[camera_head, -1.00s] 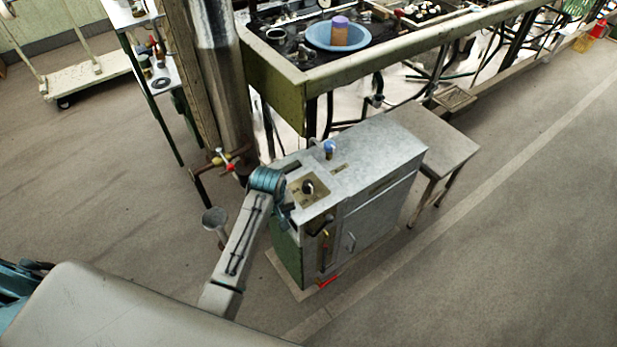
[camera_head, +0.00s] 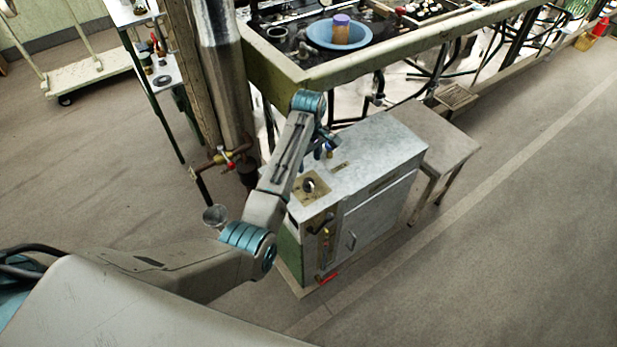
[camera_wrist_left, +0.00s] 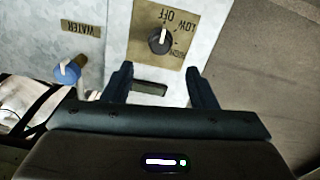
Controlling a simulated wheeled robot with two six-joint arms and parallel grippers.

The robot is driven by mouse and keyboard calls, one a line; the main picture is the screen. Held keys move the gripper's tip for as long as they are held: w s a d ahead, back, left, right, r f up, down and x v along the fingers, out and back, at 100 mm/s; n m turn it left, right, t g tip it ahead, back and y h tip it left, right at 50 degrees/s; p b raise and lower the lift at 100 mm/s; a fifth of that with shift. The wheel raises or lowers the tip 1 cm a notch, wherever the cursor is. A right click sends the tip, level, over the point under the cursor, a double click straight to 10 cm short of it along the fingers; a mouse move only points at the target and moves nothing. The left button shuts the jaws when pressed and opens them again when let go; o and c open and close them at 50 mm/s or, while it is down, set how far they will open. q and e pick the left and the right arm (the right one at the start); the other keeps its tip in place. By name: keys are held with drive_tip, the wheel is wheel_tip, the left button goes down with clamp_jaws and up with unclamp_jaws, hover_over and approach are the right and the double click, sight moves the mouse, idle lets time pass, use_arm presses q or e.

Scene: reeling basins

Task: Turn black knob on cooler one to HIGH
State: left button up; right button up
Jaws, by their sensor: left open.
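In the left wrist view, the knob (camera_wrist_left: 160,40) has a white pointer directed toward OFF on the plate, which also reads LOW and HIGH. My left gripper (camera_wrist_left: 159,72) is open and empty, its fingertips apart from the knob and just below it in that view. My right gripper is out of view.
A blue knob (camera_wrist_left: 67,72) stands beside a WATER label. A basin bench with a blue bowl (camera_head: 340,36) stands behind the cooler. A vertical metal pipe (camera_head: 226,75) and a red-handled valve (camera_head: 228,163) are at left. The floor at right is clear.

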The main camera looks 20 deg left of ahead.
sight(309, 181)
use_arm(q)
wheel_tip(309, 181, down, 9)
idle(0.3)
drive_tip(key=c, duration=1)
drive_tip(key=shift+o, duration=0.2)
